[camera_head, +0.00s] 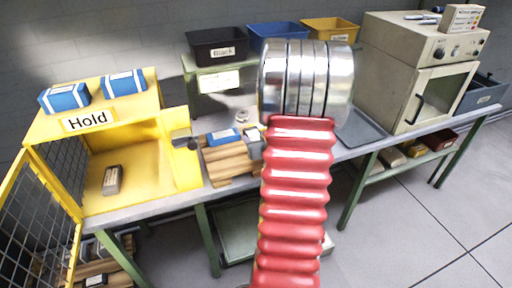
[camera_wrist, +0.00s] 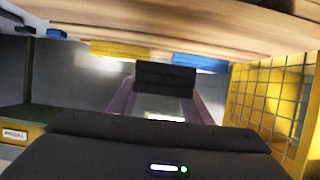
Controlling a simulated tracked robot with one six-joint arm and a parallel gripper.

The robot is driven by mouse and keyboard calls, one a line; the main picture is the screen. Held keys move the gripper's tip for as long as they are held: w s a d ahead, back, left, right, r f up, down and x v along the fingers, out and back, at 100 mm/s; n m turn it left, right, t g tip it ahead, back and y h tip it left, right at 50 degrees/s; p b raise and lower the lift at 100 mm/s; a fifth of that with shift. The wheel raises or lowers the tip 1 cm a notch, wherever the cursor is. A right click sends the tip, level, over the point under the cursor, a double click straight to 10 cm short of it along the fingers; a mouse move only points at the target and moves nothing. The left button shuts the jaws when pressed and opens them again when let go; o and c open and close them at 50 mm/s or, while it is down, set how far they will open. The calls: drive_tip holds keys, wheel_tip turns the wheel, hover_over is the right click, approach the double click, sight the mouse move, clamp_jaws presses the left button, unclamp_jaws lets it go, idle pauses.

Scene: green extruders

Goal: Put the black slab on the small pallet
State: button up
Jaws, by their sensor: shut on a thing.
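The black slab (camera_wrist: 166,78) shows in the middle of the wrist view, between the two fingers of my gripper (camera_wrist: 166,92), which is shut on it. The wrist view seems upside down. Wooden planks (camera_wrist: 190,22) run across its top, close to the slab's edge; I cannot tell whether they touch. In the head view the small wooden pallet (camera_head: 228,164) lies on the bench, with a blue-topped block (camera_head: 223,137) and a grey block (camera_head: 254,151) on it. My red and silver arm hides my gripper and the slab there.
The yellow Hold cabinet (camera_head: 143,104) stands left of the pallet, its mesh door (camera_head: 42,215) open, a dark block (camera_head: 111,180) inside. Blue boxes (camera_head: 66,97) lie on top. Black (camera_head: 216,44), blue and yellow bins stand behind. An oven (camera_head: 420,85) stands right, beside a dark tray (camera_head: 362,130).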

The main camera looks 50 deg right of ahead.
drive_tip(key=shift+f, duration=0.3)
drive_tip(key=shift+f, duration=2.05)
drive_tip(key=shift+f, duration=0.1)
drive_tip(key=o, duration=1.3)
drive_tip(key=shift+c, duration=0.2)
drive_tip(key=shift+s+a+r, duration=0.3)
drive_tip(key=shift+s+r, duration=0.05)
drive_tip(key=shift+s, duration=0.15)
drive_tip(key=v, duration=1)
drive_tip(key=shift+s, duration=0.35)
